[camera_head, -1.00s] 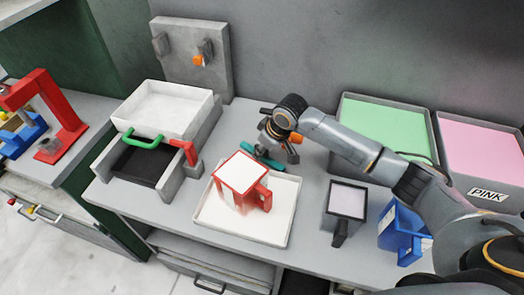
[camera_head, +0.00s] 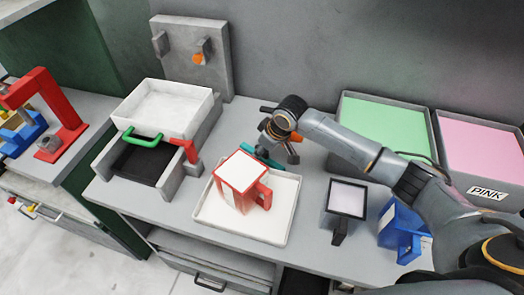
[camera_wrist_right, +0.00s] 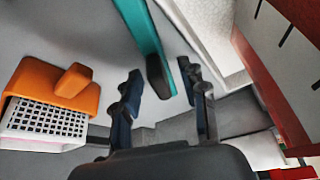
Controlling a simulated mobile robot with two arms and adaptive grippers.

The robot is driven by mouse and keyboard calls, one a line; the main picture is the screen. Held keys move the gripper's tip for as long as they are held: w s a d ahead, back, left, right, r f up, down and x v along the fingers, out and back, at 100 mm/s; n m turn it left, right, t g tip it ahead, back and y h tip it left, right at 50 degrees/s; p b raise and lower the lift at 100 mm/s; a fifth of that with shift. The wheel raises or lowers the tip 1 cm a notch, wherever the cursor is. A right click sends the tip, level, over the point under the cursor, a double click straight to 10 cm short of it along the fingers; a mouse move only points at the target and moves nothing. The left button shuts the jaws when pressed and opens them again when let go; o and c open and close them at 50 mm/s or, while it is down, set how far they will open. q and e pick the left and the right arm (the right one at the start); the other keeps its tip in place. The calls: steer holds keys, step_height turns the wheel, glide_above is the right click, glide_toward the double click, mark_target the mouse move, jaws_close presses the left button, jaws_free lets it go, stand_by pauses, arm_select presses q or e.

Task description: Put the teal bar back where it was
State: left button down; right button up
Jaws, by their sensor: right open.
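The teal bar (camera_head: 262,158) lies behind the red framed box with a handle (camera_head: 240,182), at the back edge of the white tray. My right gripper (camera_head: 272,146) is pointed down over the bar and partly hides it. In the right wrist view the teal bar (camera_wrist_right: 149,32) runs down from the top to between the two dark fingers of my right gripper (camera_wrist_right: 165,95). The fingers are apart, with gaps beside the bar. Whether the bar touches the surface below is unclear. My left gripper is out of view.
The white tray (camera_head: 214,218) holds the red box close to my gripper. An orange piece (camera_wrist_right: 50,78) with a white grid is beside the fingers. A green bin (camera_head: 385,130), a pink bin (camera_head: 478,150) and a dark-framed box (camera_head: 346,198) stand to the right.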

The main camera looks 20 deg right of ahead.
steer(key=b+v, duration=0.1)
steer(key=v, duration=1)
steer(key=shift+r, duration=0.4)
steer(key=shift+s+r, duration=0.1)
